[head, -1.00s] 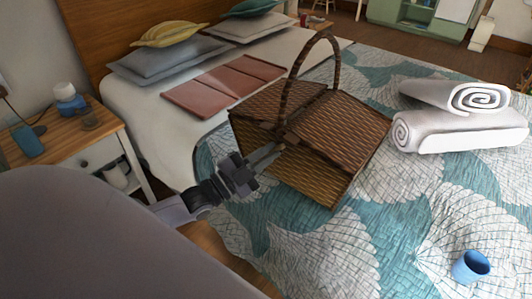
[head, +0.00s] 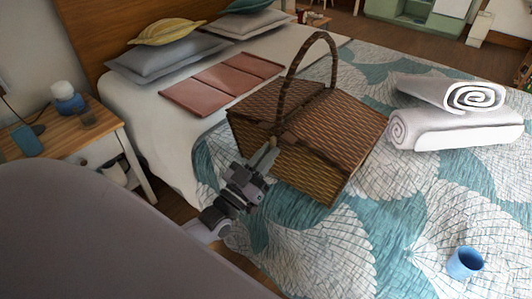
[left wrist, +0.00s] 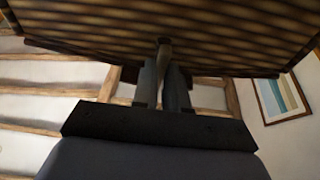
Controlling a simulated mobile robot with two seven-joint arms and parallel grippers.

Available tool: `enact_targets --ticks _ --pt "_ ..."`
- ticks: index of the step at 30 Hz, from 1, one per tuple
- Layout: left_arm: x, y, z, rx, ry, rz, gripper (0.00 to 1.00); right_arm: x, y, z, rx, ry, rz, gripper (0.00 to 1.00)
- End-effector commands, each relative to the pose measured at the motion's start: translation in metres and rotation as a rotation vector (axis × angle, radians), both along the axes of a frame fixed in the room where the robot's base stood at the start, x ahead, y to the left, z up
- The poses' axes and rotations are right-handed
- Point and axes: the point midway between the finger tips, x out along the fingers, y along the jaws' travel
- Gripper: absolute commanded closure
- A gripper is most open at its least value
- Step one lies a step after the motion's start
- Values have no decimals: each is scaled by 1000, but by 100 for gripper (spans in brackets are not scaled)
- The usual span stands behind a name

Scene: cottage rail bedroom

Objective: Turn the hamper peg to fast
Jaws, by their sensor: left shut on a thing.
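The wicker hamper (head: 310,140) stands on the bed with its arched handle (head: 305,65) upright and its lids closed. My left gripper (head: 268,155) is at the hamper's near front side, just below the lid edge. In the left wrist view the left gripper's fingers (left wrist: 163,85) are shut on a small peg (left wrist: 164,48) under the hamper's slatted-looking wicker (left wrist: 200,25). The fingers hide most of the peg, so its turn position cannot be told. My right gripper is not in view.
Rolled white towels (head: 455,128) lie right of the hamper and a blue cup (head: 465,263) stands near the bed's front right. A folded pink cloth (head: 222,82) lies behind. A wooden nightstand (head: 75,140) is at the left.

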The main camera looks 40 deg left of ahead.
Motion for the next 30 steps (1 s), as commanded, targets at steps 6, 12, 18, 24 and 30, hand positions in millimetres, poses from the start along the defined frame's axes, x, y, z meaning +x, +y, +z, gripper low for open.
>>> enact_targets --ticks 6,12,18,24,30 --pt "0 0 -2 -51 9 1 100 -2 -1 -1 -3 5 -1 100" --pt "0 0 -2 -62 10 0 100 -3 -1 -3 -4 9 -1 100" --pt "0 0 -2 -62 10 0 100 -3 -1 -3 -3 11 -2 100" --pt "0 -1 -2 -61 9 0 62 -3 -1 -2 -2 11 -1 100" --pt "0 -1 -1 -59 7 0 62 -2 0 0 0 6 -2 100"
